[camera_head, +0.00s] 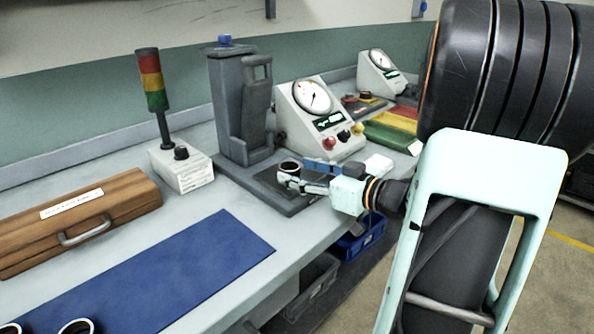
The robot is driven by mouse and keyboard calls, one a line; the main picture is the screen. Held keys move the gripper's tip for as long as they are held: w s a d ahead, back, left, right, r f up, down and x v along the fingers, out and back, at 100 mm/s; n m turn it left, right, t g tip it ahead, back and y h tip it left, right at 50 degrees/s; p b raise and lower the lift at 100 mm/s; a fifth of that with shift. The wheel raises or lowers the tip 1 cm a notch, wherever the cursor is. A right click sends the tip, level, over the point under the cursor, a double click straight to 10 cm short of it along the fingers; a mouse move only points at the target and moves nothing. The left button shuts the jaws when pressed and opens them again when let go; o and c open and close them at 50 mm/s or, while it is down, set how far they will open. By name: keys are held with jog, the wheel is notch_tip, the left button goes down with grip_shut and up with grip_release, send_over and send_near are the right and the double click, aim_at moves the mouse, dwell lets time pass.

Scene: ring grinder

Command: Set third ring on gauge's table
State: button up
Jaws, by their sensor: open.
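The gauge (240,105) is a grey column stand on the bench, with a dark table on its base plate (262,178). A metal ring (290,165) with a dark opening stands upright at the table, by the fingertips of my gripper (290,178). My gripper reaches in from the right and is open. I cannot tell whether its fingers touch the ring or whether the ring rests fully on the table. Two more rings (76,327) are partly in view at the lower left edge, on the blue mat (190,262).
A white dial box (318,120) stands right of the gauge, with another behind it. Red, yellow and green strips (393,133) lie beyond. A signal lamp (152,80) and a wooden case (85,220) stand left. Bins (362,238) hang below the bench front edge.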

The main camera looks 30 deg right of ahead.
jog(key=p+v, duration=0.2)
jog(key=v, duration=0.8)
jog(key=shift+s+d+r, duration=0.1)
jog(key=shift+s, duration=0.3)
jog(key=shift+w, duration=0.1)
